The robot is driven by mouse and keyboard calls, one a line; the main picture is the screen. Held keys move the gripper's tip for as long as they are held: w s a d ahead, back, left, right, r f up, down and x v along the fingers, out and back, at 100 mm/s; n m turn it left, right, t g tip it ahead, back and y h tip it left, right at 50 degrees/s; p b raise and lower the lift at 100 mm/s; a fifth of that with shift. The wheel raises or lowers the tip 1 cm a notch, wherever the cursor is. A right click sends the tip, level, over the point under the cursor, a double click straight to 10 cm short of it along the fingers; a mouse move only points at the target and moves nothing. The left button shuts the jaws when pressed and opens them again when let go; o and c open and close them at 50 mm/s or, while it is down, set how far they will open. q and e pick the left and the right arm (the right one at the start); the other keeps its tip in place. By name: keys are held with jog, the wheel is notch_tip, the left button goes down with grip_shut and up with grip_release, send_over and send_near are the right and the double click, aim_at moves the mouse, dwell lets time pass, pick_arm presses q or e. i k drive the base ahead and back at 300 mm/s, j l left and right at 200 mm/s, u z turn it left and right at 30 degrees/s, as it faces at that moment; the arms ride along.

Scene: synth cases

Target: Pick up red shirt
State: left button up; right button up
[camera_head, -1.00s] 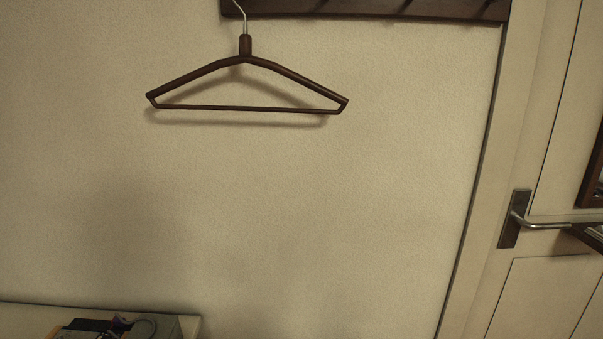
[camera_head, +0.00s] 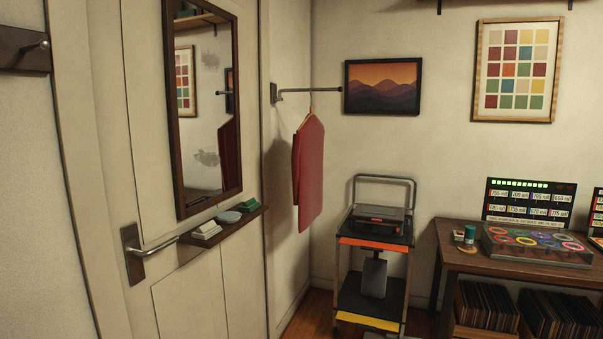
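A red shirt (camera_head: 308,173) hangs on a hanger from a metal rod that sticks out from the wall, just right of the door. It hangs edge-on and well above the floor. Its reflection shows in the mirror on the door. Neither of my grippers is in the head view.
The white door (camera_head: 135,180) with a lever handle (camera_head: 150,248) and a mirror (camera_head: 205,110) fills the left. A small ledge (camera_head: 225,228) juts out below the mirror. A cart (camera_head: 372,255) stands right of the shirt, and a wooden table (camera_head: 470,262) stands farther right.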

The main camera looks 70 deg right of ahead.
aim_at(308, 146)
jog(key=z, duration=2.3)
jog(key=u, duration=2.05)
jog(key=z, duration=1.95)
jog(key=i+z, duration=0.1)
